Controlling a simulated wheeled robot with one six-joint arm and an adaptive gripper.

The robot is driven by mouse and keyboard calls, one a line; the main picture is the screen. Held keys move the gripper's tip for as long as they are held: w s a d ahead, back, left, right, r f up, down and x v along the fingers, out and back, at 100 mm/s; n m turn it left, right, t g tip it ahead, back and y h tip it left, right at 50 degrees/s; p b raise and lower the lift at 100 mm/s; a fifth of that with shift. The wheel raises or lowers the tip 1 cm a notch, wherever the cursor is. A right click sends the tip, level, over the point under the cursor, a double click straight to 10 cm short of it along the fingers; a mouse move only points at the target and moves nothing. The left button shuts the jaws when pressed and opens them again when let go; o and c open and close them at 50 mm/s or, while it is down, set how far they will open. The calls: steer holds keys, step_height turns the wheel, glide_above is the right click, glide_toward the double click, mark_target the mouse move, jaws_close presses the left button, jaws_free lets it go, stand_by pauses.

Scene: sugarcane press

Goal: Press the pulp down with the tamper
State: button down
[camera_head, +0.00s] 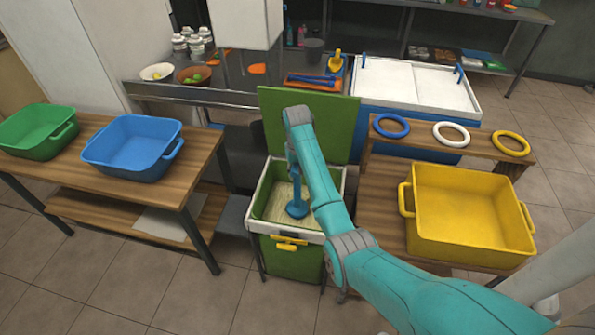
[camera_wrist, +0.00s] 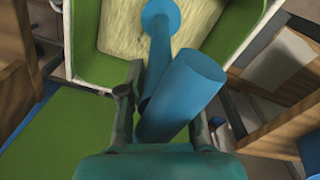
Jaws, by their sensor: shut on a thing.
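The tamper (camera_head: 297,207) is blue with a round foot and a thick handle. In the wrist view the tamper (camera_wrist: 182,92) is between the two fingers of my gripper (camera_wrist: 165,108), which is shut on its handle. My gripper (camera_head: 293,150) is partly hidden by my arm in the head view. The tamper's foot is inside the green bin (camera_head: 257,205) with the white rim, over the pale yellowish pulp (camera_head: 275,208). The pulp also shows in the wrist view (camera_wrist: 120,30). I cannot tell whether the foot touches the pulp or how hard.
The bin's green lid (camera_head: 330,105) stands open behind it. A wooden table at left holds a green tub (camera_head: 38,130) and a blue tub (camera_head: 133,148). A yellow tub (camera_head: 468,215) is at right, below blue, white and yellow rings (camera_head: 450,134). The floor in front is clear.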

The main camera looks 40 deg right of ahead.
mark_target(298, 187)
steer(key=shift+f, duration=4)
stand_by(0.9)
